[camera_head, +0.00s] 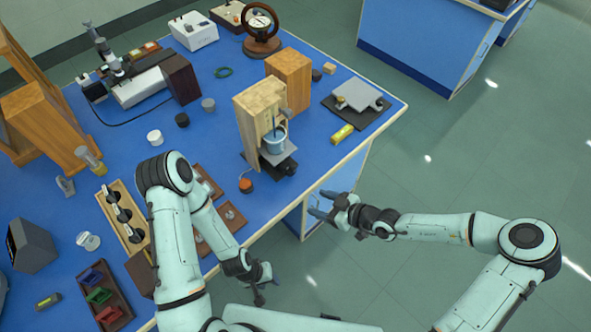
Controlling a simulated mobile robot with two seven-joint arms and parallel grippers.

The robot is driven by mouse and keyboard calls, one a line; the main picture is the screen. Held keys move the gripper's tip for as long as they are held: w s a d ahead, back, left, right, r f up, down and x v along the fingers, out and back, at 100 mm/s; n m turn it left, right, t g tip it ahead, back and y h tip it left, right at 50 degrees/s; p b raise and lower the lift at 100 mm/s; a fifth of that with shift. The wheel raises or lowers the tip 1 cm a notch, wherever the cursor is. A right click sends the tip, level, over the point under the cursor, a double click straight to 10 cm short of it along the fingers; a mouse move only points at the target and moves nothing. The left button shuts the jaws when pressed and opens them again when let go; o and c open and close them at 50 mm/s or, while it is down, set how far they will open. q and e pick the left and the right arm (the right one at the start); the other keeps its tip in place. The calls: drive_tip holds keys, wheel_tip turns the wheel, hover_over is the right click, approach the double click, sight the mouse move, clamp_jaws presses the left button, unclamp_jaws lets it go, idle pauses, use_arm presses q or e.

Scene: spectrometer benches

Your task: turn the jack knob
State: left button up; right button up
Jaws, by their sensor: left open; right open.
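A small lab jack with a dark base (284,167) and a grey top plate (291,151) stands at the front edge of the blue bench, before a wooden stand (250,105). A grey-blue cup (274,140) is on its plate. The jack's knob is too small to make out for sure. My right gripper (319,204) is open and empty, off the bench edge, right of and nearer than the jack. My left gripper (264,285) is open and empty, low in front of the bench and well apart from the jack.
A small orange-topped item (246,185) sits left of the jack. A wooden block (289,75) stands behind. The floor (430,175) right of the bench is clear.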

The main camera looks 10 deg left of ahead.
drive_tip(key=w+r+m+t, duration=0.2)
drive_tip(key=w+r+m, duration=0.1)
drive_tip(key=w+m, duration=0.1)
drive_tip(key=m, duration=0.1)
approach(292, 173)
drive_tip(key=x, duration=0.9)
drive_tip(key=shift+w+d+f, duration=0.1)
drive_tip(key=shift+w+f, duration=0.1)
drive_tip(key=shift+w, duration=0.05)
use_arm(q)
drive_tip(key=shift+w+r, duration=0.25)
drive_tip(key=shift+w, duration=0.15)
